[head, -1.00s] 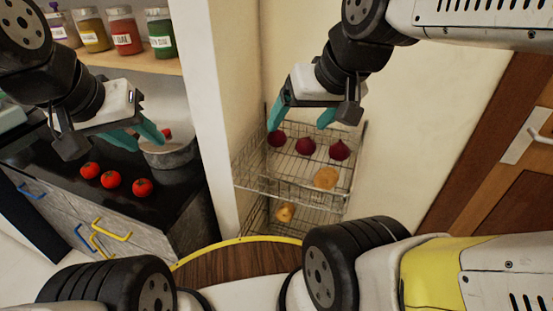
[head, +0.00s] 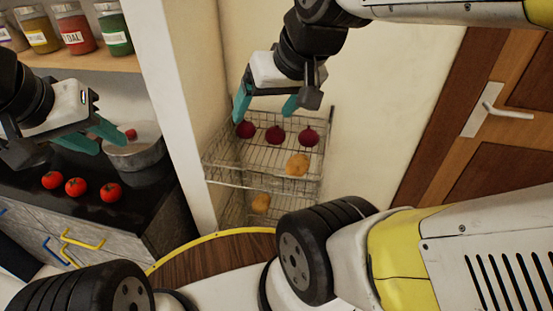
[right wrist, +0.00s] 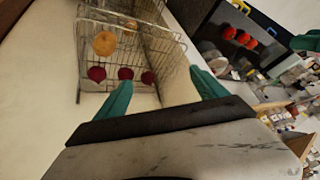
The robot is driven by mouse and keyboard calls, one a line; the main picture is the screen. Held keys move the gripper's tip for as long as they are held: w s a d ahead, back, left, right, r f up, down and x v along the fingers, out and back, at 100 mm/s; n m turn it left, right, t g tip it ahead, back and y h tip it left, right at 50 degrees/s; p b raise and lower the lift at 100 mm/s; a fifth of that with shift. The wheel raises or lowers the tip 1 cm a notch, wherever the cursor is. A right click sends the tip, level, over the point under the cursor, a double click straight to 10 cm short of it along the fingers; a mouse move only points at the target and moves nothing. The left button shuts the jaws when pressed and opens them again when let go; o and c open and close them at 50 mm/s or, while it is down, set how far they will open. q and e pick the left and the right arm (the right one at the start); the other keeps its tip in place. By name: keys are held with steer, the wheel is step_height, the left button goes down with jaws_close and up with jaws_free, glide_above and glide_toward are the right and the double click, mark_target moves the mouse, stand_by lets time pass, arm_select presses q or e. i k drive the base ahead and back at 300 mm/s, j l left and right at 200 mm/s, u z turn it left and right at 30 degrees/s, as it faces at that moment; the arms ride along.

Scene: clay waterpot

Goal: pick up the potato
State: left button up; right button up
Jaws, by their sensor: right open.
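One tan potato (head: 297,164) lies at the front right of the upper wire basket, and another potato (head: 261,204) lies in the lower basket. The upper potato (right wrist: 104,43) also shows in the right wrist view. My right gripper (head: 263,112) is open and empty, above the back of the upper basket near the dark red onions, apart from both potatoes. Its two teal fingers (right wrist: 162,90) stand wide apart in the right wrist view. My left gripper (head: 110,147) is open over the counter at the left, near the pot.
Three dark red onions (head: 277,136) lie behind the potato in the wire rack (head: 207,166). A wall edge separates the rack from the counter with three tomatoes (head: 76,187) and a pot (head: 150,153). A wooden door (head: 470,165) is at the right.

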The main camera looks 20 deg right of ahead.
mark_target(297, 166)
steer(key=i+j, duration=0.1)
steer(key=j, duration=0.3)
steer(key=i+j, duration=0.1)
steer(key=j, duration=0.25)
steer(key=i+j, duration=0.1)
steer(key=j, duration=0.3)
steer(key=i+j, duration=0.1)
steer(key=j, duration=0.25)
steer(key=j+z, duration=0.1)
steer(key=z, duration=0.35)
steer(key=j+z, duration=0.1)
steer(key=z, duration=0.8)
steer(key=j+z, duration=0.15)
steer(key=z, duration=0.75)
steer(key=k+j, duration=0.05)
